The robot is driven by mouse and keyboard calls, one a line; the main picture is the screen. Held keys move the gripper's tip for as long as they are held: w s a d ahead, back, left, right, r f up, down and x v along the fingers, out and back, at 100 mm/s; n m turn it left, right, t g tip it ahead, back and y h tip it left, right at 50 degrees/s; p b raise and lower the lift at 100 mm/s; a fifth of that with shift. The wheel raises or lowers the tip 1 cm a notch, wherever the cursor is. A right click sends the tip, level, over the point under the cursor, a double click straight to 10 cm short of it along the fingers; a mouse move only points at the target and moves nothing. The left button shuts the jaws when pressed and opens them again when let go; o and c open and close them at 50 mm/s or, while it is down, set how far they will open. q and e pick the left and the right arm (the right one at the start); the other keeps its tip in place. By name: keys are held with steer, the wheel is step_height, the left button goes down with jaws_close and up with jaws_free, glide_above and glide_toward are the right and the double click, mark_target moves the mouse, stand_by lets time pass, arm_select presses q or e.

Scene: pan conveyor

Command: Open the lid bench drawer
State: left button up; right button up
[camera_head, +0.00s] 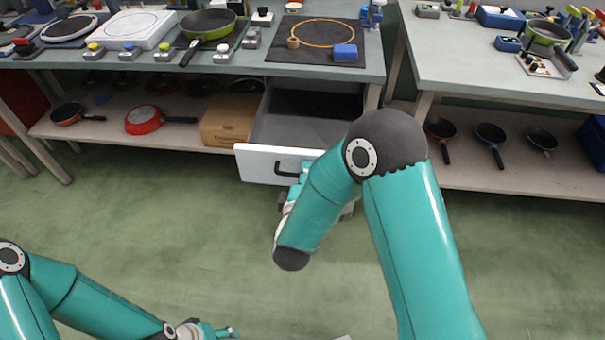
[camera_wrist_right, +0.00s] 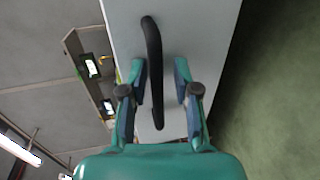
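The lid bench drawer (camera_head: 262,164) is pulled out from under the bench, its white front facing me and its grey inside showing empty. Its black handle (camera_head: 281,171) is on the front; the handle also shows in the right wrist view (camera_wrist_right: 154,75). My right gripper (camera_wrist_right: 159,70) is open, with one finger on each side of the handle and a gap visible on both sides. In the head view my right arm hides most of this gripper. My left gripper (camera_head: 228,332) is low at the left, far from the drawer, partly cut off by the bottom edge.
The bench top (camera_head: 255,64) holds a green pan (camera_head: 208,22), a white hotplate (camera_head: 133,28) and a dark mat with a ring. A cardboard box (camera_head: 230,118) stands on the shelf left of the drawer. A second bench (camera_head: 465,65) is at right. The green floor in front is clear.

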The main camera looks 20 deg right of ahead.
steer(key=shift+w+a, duration=0.1)
steer(key=shift+a, duration=0.1)
steer(key=shift+s+a+r, duration=0.1)
steer(key=shift+s+a, duration=0.1)
steer(key=shift+s, duration=0.05)
steer(key=v, duration=1.1)
steer(key=shift+s, duration=0.2)
